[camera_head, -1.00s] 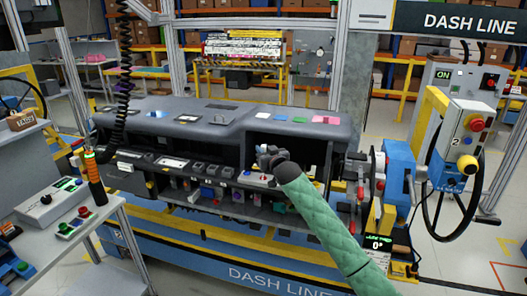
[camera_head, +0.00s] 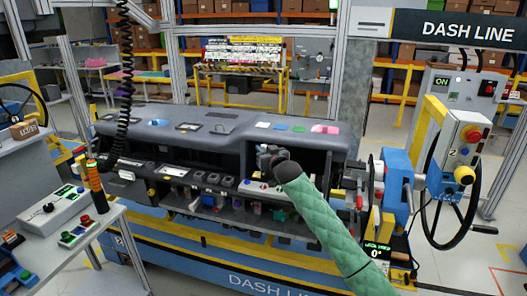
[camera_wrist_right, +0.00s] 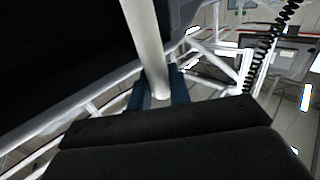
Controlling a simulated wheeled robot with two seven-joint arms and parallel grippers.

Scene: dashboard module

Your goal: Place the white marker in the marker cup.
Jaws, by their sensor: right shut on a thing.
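My right gripper (camera_head: 268,157), at the end of the green-sleeved arm, is in front of the open right bay of the dashboard module (camera_head: 215,125). In the right wrist view its blue fingers (camera_wrist_right: 158,92) are shut on a white cylinder, the white marker (camera_wrist_right: 146,45). The marker runs up and out of the top of that view. In the head view I cannot make out the marker at the gripper. I cannot pick out the marker cup in either view. My left gripper is not in view.
The dashboard's dark overhang (camera_head: 330,138) is above and beside the gripper. A dark surface (camera_wrist_right: 60,50) fills the upper left of the wrist view, close to the marker. Small items sit along the lower shelf. A coiled black cable (camera_head: 127,80) hangs at the left.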

